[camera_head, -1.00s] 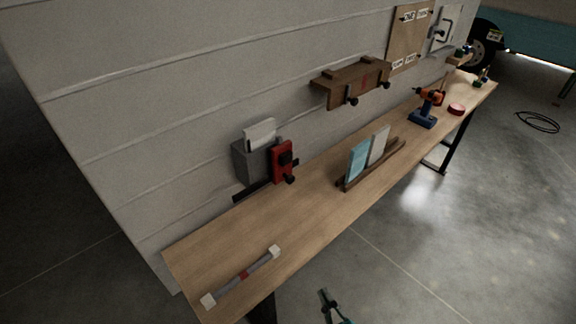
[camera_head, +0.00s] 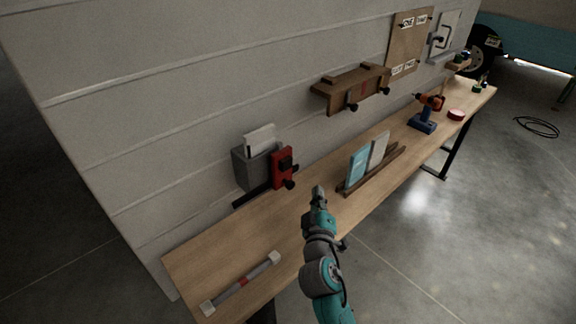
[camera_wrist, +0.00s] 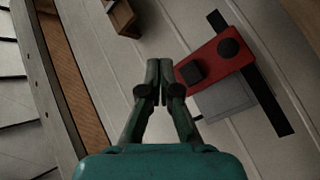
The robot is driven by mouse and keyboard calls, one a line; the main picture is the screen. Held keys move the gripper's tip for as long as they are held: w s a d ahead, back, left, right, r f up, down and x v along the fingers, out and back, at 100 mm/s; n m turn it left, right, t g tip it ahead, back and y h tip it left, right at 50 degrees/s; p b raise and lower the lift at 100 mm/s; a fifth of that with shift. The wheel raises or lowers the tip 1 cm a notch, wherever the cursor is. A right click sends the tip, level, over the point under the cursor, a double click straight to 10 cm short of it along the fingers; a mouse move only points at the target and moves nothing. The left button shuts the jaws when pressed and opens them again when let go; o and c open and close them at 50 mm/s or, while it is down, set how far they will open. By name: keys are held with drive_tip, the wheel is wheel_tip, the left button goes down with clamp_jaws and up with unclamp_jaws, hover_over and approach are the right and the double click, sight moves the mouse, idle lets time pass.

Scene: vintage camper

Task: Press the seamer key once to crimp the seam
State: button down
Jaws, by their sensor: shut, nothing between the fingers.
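The wall unit that looks like the seamer is a grey box with a red plate (camera_head: 281,166). The plate bears a black square block (camera_wrist: 190,73) and a round black knob (camera_wrist: 228,47). I cannot tell for sure which black part is the key. My gripper (camera_head: 318,192) is shut and empty, right of the red plate in the head view.
A bench (camera_head: 225,252) runs along the wall. A grey bar with pale ends (camera_head: 241,283) lies at its near end. A rack with teal and grey panels (camera_head: 367,156), a drill (camera_head: 427,112) and a red disc (camera_head: 456,115) stand farther along. A wooden wall shelf (camera_head: 350,88) hangs above.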

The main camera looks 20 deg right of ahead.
sight(291, 163)
drive_tip(key=shift+w+d+r, duration=0.2)
drive_tip(key=shift+w+r, duration=0.15)
drive_tip(key=shift+r, duration=0.1)
drive_tip(key=shift+w, duration=0.15)
drive_tip(key=w+a, duration=0.2)
drive_tip(key=w, duration=0.6)
drive_tip(key=shift+a, duration=0.4)
drive_tip(key=shift+w, duration=0.15)
idle(1.1)
drive_tip(key=shift+w+a, duration=0.15)
drive_tip(key=shift+w, duration=0.15)
drive_tip(key=shift+w+a, duration=0.2)
drive_tip(key=shift+w, duration=0.45)
idle(0.9)
drive_tip(key=shift+s, duration=0.1)
drive_tip(key=shift+s+d, duration=0.2)
drive_tip(key=shift+s, duration=0.3)
drive_tip(key=shift+s+d, duration=0.15)
drive_tip(key=shift+s, duration=0.3)
